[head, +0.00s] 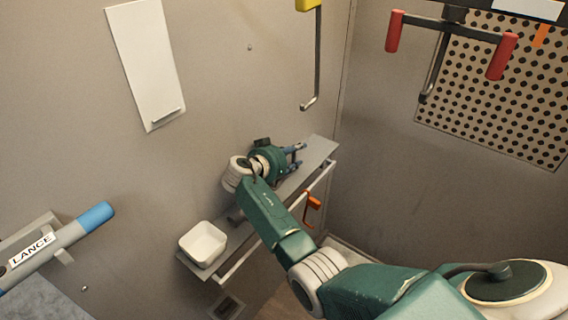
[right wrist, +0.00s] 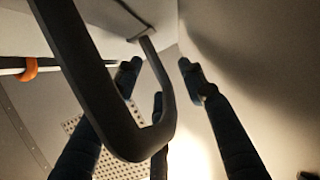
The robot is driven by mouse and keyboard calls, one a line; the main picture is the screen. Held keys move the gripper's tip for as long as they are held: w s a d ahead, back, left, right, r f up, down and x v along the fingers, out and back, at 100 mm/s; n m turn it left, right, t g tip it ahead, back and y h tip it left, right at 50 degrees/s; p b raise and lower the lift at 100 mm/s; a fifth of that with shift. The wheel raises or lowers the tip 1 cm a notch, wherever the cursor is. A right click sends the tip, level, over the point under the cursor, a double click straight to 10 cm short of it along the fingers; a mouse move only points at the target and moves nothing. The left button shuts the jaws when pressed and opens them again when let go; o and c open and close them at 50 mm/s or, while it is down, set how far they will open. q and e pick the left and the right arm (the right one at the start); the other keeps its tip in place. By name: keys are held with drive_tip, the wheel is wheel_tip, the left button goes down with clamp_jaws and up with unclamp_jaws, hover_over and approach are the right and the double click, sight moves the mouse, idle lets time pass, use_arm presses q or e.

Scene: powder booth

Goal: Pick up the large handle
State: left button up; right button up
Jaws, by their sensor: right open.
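A thick dark bar bent into a U, which looks like the large handle (right wrist: 82,75), fills the left and middle of the right wrist view. One end of it meets a pale surface at the top; the other runs out of the picture. My right gripper (right wrist: 160,72) is open, with its dark fingers spread around and beyond the bend; contact cannot be told. In the head view my right gripper (head: 297,156) is over the far part of the wall shelf and points right. I cannot make out the handle there. My left gripper is not in view.
A labelled lance (head: 60,248) is at left. A hanging hook (head: 316,60) and a red-gripped bar (head: 450,30) are above.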

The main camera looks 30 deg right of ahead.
clamp_jaws()
